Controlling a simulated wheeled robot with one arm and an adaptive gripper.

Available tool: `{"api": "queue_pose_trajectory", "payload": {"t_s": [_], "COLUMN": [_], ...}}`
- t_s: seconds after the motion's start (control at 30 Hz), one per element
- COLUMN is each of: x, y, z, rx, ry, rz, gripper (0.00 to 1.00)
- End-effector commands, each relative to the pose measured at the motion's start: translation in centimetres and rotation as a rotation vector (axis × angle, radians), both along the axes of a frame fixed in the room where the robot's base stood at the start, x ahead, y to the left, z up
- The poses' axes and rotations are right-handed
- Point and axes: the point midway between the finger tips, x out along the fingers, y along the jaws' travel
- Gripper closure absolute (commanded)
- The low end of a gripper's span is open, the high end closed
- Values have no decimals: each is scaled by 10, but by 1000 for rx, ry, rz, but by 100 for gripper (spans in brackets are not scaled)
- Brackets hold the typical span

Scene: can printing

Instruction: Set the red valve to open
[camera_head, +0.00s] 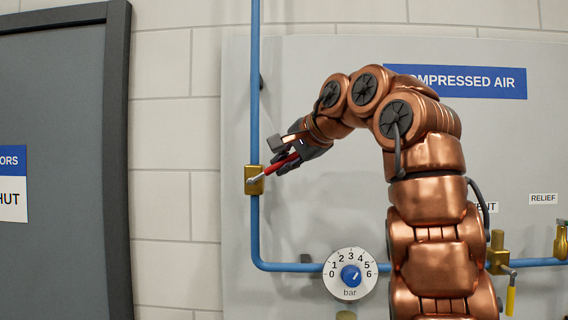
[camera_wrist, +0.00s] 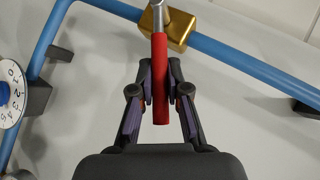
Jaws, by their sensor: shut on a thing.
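The red valve is a brass body (camera_head: 255,181) on the upright blue pipe, with a metal lever in a red sleeve (camera_head: 280,166). The lever points right and slightly up, at a steep angle across the pipe. My gripper (camera_head: 293,156) reaches it from the right and is shut on the red sleeve. In the wrist view the red sleeve (camera_wrist: 161,60) lies between the two fingers of my gripper (camera_wrist: 160,92), its free end showing below them. The brass body (camera_wrist: 174,28) sits just beyond on the pipe.
The blue pipe (camera_head: 255,100) bends right below the valve. A bar gauge (camera_head: 350,274) with a blue knob is lower down. A yellow-handled valve (camera_head: 511,297) and another brass fitting (camera_head: 561,240) are at right. A grey door (camera_head: 60,160) stands left.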

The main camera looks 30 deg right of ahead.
Motion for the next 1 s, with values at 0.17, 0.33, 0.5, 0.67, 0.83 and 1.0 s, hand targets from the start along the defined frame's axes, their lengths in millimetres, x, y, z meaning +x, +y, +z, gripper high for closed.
{"api": "queue_pose_trajectory", "payload": {"t_s": [0.17,0.33,0.5,0.67,0.83,1.0], "x": [0,0,0,0,-1,-7], "y": [0,0,0,0,0,0], "z": [0,0,0,0,1,4], "rx": [0,0,0,0,0,0], "ry": [0,0,0,0,-1,-2], "rz": [0,0,0,1,0,2], "gripper": [100,68,59,59,59,59]}}
